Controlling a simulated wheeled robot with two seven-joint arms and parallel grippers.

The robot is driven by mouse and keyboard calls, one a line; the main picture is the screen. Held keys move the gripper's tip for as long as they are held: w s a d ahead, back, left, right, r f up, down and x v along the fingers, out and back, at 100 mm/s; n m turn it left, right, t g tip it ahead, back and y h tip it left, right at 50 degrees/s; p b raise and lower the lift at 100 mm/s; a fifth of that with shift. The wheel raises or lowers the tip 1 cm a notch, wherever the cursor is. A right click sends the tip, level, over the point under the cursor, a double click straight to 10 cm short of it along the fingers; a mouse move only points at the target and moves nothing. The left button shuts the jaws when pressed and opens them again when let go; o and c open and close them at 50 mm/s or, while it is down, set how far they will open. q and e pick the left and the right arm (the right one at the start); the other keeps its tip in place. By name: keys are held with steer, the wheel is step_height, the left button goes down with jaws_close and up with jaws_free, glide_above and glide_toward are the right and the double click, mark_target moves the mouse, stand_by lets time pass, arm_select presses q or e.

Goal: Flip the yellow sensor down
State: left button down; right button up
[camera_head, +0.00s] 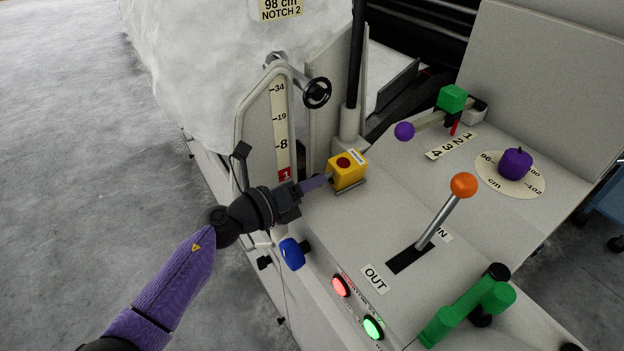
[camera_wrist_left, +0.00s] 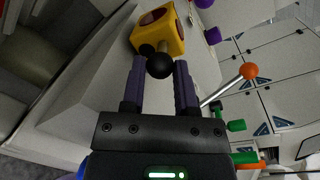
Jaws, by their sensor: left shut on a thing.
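The yellow sensor (camera_head: 345,174) is a small box with a dark red round face and a white label. It sits on the machine top beside the scale post, and also shows at the top of the left wrist view (camera_wrist_left: 168,38). A black ball knob (camera_wrist_left: 159,66) sticks out from it towards my gripper. My left gripper (camera_head: 323,181) reaches in from the left with its purple fingers at the sensor's near left side. In the left wrist view its fingers (camera_wrist_left: 160,70) are shut on the black knob from both sides. My right gripper is not in view.
An orange-topped lever (camera_head: 463,186) rises from a slot marked IN and OUT. A blue knob (camera_head: 292,254), a red lit button (camera_head: 341,285), a green lit button (camera_head: 373,327) and a green handle (camera_head: 462,311) are nearer. A scale post (camera_head: 281,130) with a handwheel (camera_head: 316,93) stands behind my gripper.

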arm_select(q)
steer(key=shift+w+a+f+n, duration=0.15)
steer(key=shift+w+a+n, duration=0.1)
steer(key=shift+n, duration=0.55)
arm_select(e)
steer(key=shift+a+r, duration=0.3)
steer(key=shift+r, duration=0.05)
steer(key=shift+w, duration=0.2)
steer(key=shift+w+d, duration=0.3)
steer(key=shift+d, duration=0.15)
